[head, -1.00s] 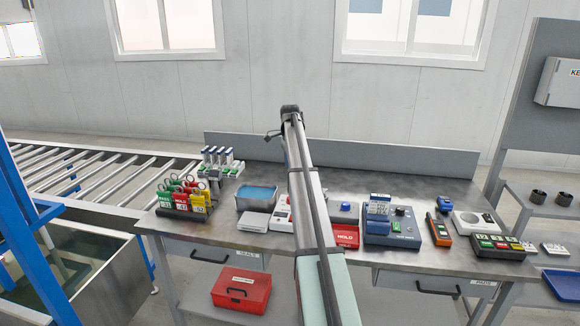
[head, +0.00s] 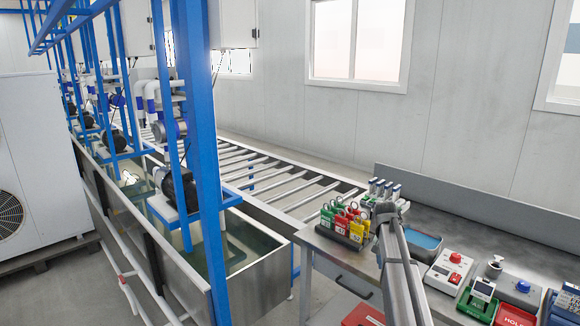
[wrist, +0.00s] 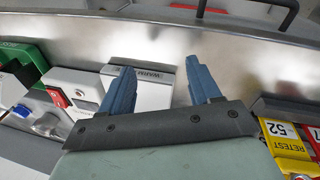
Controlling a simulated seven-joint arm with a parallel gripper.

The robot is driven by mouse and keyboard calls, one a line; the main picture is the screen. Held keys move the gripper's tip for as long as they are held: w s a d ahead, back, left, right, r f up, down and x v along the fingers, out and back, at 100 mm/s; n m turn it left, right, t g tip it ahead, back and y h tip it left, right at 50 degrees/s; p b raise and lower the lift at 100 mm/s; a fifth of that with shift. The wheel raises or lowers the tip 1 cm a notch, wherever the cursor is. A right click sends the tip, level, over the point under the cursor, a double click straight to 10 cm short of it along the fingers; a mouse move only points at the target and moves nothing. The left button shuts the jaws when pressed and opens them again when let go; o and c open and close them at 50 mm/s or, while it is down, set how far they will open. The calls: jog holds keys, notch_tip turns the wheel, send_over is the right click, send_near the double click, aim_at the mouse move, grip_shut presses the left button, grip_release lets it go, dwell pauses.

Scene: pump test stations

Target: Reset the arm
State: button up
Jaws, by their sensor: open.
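My arm (head: 408,275) reaches up from the lower right in the head view, over the left part of the steel bench. Its end overlaps the rack of tags in the picture, and the jaws cannot be made out there. In the wrist view my gripper (wrist: 160,70) shows two blue-grey fingers spread apart with nothing between them. A white box with a dark label (wrist: 140,90) lies beyond the fingers, apparently on the bench below.
A roller conveyor (head: 270,180), water tank (head: 250,245) and blue frame post (head: 205,150) stand left. A drawer handle (head: 353,288) faces front.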

jog(key=s+a+f+n, duration=0.4)
jog(key=a+f+n, duration=0.15)
jog(key=a, duration=0.25)
jog(key=s+a+f+g, duration=0.1)
jog(key=s+a+f, duration=0.1)
jog(key=s+f, duration=0.85)
jog(key=s+a+f+g, duration=0.1)
jog(key=s+a+f, duration=0.2)
jog(key=s+f, duration=0.75)
jog(key=s+a+f+g, duration=0.1)
jog(key=s+f, duration=0.4)
jog(key=s, duration=0.6)
jog(key=s+a+f+g+y, duration=0.1)
jog(key=s+a+f, duration=0.1)
jog(key=s+f, duration=0.4)
jog(key=s+a+f+g+y, duration=0.1)
jog(key=s+f, duration=0.5)
jog(key=s, duration=1)
jog(key=shift+s+a+n+g, duration=0.15)
jog(key=shift+a+n+g, duration=0.25)
jog(key=shift+g, duration=0.2)
